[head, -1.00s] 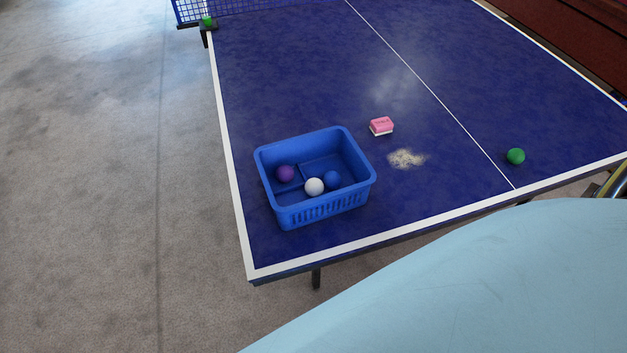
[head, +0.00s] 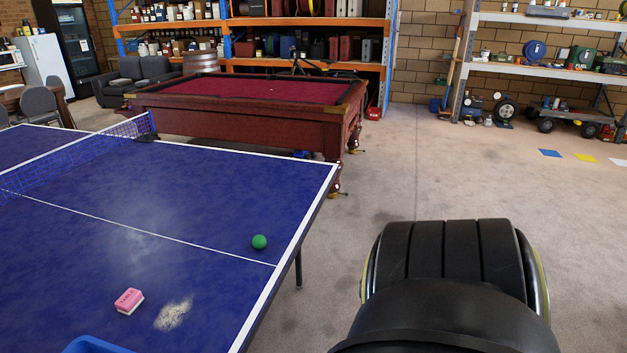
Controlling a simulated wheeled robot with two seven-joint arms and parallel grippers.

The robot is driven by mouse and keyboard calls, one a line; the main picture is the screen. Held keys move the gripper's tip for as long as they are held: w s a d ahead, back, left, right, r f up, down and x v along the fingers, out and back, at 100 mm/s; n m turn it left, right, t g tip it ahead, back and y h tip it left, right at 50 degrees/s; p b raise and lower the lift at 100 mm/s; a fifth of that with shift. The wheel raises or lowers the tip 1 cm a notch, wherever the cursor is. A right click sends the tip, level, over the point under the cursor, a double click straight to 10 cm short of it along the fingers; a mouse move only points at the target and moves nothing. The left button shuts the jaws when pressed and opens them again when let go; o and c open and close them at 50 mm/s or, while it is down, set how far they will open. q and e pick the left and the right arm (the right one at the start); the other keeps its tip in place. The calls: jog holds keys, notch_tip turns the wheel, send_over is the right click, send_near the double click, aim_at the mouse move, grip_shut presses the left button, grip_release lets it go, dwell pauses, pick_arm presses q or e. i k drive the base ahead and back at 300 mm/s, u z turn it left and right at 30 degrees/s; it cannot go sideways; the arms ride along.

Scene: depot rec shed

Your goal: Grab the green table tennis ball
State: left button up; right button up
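The green table tennis ball (head: 259,242) rests on the blue table tennis table (head: 190,195), near its right end and close to the white centre line. Nothing touches it. Neither of my grippers shows in the head view. A black rounded part at the bottom right is in front of the floor, apart from the ball.
A pink and white box-like item (head: 129,301) and a pale powdery patch (head: 173,313) are on the table. A blue basket's rim (head: 95,346) shows at the bottom edge. A red pool table (head: 240,110) stands behind. Floor (head: 400,190) is open to the right.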

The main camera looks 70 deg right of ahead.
aim_at(259, 241)
jog(key=z, duration=1.8)
